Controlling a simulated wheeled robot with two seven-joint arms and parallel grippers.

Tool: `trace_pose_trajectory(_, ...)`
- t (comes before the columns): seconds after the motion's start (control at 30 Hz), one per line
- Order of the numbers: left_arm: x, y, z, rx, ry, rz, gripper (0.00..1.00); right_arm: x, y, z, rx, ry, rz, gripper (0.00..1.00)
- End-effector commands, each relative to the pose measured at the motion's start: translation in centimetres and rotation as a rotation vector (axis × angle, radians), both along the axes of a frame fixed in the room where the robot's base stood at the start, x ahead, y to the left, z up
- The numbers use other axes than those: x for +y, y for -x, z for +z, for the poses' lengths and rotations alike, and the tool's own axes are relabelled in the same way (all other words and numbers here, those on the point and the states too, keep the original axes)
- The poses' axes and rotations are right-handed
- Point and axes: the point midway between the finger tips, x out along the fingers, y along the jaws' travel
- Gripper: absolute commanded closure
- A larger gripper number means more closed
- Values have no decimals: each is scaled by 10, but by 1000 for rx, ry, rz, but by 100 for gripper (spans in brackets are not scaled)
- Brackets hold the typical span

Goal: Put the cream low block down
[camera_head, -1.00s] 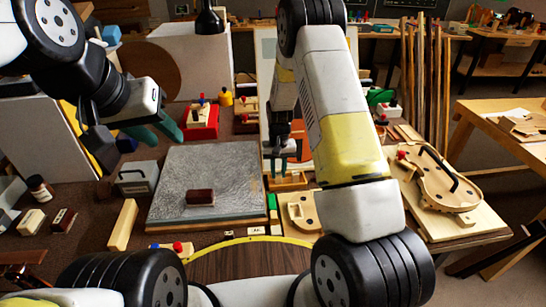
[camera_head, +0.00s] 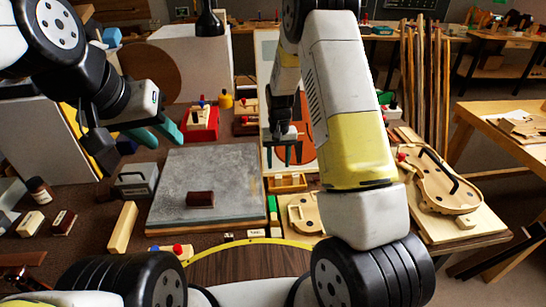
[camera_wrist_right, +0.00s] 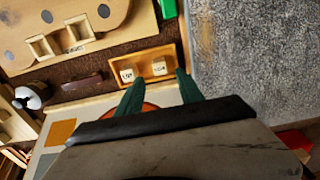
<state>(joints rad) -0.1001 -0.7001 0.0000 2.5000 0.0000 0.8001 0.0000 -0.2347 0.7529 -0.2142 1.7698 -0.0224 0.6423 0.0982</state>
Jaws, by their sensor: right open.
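Two small cream blocks with dark lettering, one on the left (camera_wrist_right: 127,74) and one on the right (camera_wrist_right: 159,67), sit inside a shallow wooden tray (camera_wrist_right: 143,54) in the right wrist view. The lettering is too small to tell which is the low block. The tray (camera_head: 287,189) also shows in the head view. My right gripper (camera_head: 284,154) is open and empty above the tray; its green fingers (camera_wrist_right: 158,88) are apart and clear of both blocks in the wrist view. My left gripper (camera_head: 165,138) is open and empty, over the left side of the bench.
A grey slab (camera_head: 225,165) with a dark brown block (camera_head: 200,199) lies left of the tray. A green block (camera_head: 272,203) and a pale wooden piece with holes (camera_head: 304,213) lie close in front of the tray. A violin body (camera_head: 440,185) lies at right.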

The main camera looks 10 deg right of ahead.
Motion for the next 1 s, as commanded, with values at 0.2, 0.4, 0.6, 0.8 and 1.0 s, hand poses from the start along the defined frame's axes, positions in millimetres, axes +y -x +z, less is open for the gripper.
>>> trace_pose_trajectory(0.2,0,0,0,0,0,0,64,0,-1,43,-3,0,1,56)
trace_pose_trajectory(0.4,0,0,0,0,0,0,64,0,1,62,-3,-2,0,56)
trace_pose_trajectory(0.6,0,0,0,0,0,0,64,-5,19,119,-64,-50,-9,56)
trace_pose_trajectory(0.8,0,0,0,0,0,0,64,-14,72,206,-179,-124,-6,56)
trace_pose_trajectory(1.0,0,0,0,0,0,0,64,-21,142,269,-303,-174,12,56)
